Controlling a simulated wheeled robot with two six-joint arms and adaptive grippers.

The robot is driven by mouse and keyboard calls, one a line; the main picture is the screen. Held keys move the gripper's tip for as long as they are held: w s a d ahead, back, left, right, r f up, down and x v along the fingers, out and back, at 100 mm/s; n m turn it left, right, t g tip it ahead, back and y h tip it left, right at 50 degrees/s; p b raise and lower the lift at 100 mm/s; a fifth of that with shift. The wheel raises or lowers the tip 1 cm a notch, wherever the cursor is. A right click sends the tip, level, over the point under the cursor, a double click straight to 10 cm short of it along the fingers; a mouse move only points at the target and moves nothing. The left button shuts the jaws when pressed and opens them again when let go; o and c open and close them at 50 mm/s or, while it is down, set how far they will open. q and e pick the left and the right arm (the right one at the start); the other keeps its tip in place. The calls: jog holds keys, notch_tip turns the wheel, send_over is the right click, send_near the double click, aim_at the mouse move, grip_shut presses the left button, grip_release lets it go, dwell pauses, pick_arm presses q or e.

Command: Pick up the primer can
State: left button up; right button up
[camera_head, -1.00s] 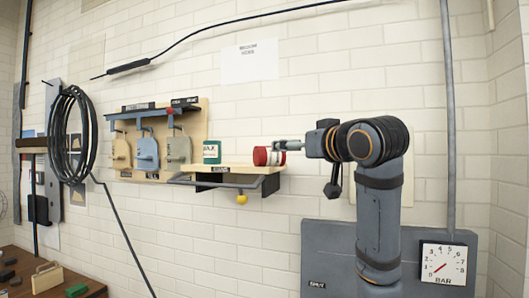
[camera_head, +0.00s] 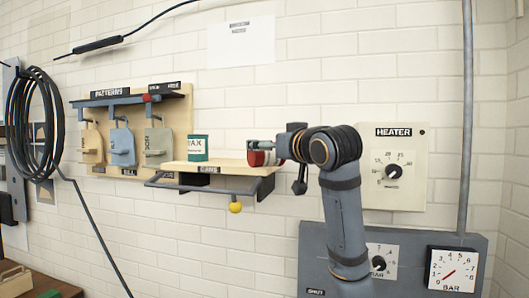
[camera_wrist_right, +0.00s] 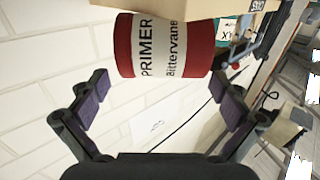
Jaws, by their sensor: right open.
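The primer can (camera_wrist_right: 165,48) is a red and white cylinder labelled PRIMER; in the right wrist view it sits at the top, ahead of and partly between my fingers. In the head view the can (camera_head: 262,157) is at the right end of the small wall shelf (camera_head: 215,168), partly hidden by my right gripper (camera_head: 277,152). My right gripper (camera_wrist_right: 165,98) is open, one finger on each side, with a gap visible between the fingers and the can. My left gripper is not in view.
A green can labelled WAX (camera_head: 197,148) stands left on the same shelf. A grey rail with a yellow ball (camera_head: 235,207) runs below it. A pattern board (camera_head: 135,125) hangs further left. A heater panel (camera_head: 392,166) and a pressure gauge (camera_head: 452,269) are at right.

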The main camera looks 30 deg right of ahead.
jog(key=shift+w+a+r+p, duration=0.1)
jog(key=shift+w+r+p, duration=0.1)
jog(key=shift+w+p, duration=0.45)
jog(key=shift+w+r, duration=0.1)
jog(key=shift+w, duration=0.3)
jog(key=shift+w+f, duration=0.25)
jog(key=shift+w, duration=0.1)
jog(key=shift+c, duration=0.4)
jog(key=c, duration=1)
jog(key=shift+c, duration=1)
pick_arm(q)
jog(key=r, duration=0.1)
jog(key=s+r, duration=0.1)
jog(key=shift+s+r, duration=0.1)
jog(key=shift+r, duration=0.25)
pick_arm(e)
jog(key=shift+c, duration=0.5)
